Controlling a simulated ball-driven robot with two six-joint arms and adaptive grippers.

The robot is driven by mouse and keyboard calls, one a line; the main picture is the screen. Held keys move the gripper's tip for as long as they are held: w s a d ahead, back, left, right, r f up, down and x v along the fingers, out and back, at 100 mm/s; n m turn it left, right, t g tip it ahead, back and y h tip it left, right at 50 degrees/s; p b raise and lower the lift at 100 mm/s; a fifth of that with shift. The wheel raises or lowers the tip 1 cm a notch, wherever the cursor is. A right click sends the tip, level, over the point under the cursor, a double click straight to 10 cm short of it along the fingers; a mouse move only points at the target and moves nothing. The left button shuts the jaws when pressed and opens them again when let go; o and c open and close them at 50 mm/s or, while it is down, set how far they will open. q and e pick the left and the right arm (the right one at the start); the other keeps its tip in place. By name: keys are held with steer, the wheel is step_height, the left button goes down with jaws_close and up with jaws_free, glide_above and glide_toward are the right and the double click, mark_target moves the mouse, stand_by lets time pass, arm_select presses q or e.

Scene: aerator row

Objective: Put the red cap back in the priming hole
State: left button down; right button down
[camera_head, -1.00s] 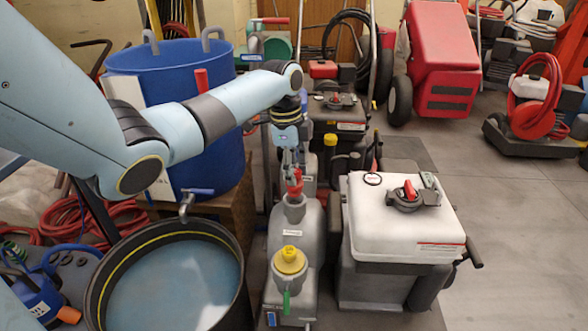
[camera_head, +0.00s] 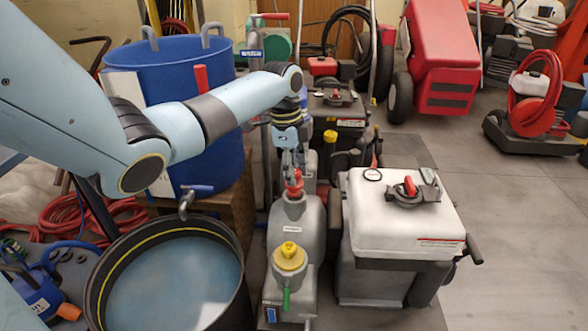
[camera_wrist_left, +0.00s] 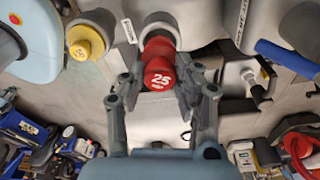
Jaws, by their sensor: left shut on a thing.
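The red cap (camera_head: 295,187) is at the top neck of the grey pump body (camera_head: 292,222) in the head view. In the left wrist view the red cap (camera_wrist_left: 159,74) is marked "25" and lies between the fingers. My left gripper (camera_head: 292,168) comes down from above and is shut on the cap. It also shows in the left wrist view (camera_wrist_left: 158,88), one finger on each side of the cap. The priming hole is hidden under the cap and gripper, so I cannot tell how far the cap sits in it. My right gripper is not in view.
A yellow cap (camera_head: 289,256) tops the nearer grey part. A dark tub of water (camera_head: 240,306) stands at the left, with a blue barrel (camera_head: 222,120) behind. A white-topped tank (camera_head: 395,240) stands close on the right. Open floor (camera_head: 520,240) lies farther right.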

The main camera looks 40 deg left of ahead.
arm_select(q)
steer(key=shift+f, duration=0.3)
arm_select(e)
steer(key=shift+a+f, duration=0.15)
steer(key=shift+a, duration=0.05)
arm_select(q)
steer(key=shift+f, duration=0.3)
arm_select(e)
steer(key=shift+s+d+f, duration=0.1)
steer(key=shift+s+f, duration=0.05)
arm_select(q)
steer(key=shift+f+b, duration=0.4)
steer(key=shift+b, duration=0.05)
steer(key=shift+f, duration=0.2)
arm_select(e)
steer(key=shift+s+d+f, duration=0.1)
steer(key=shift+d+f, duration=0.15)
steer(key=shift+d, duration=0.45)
arm_select(q)
steer(key=shift+f, duration=0.1)
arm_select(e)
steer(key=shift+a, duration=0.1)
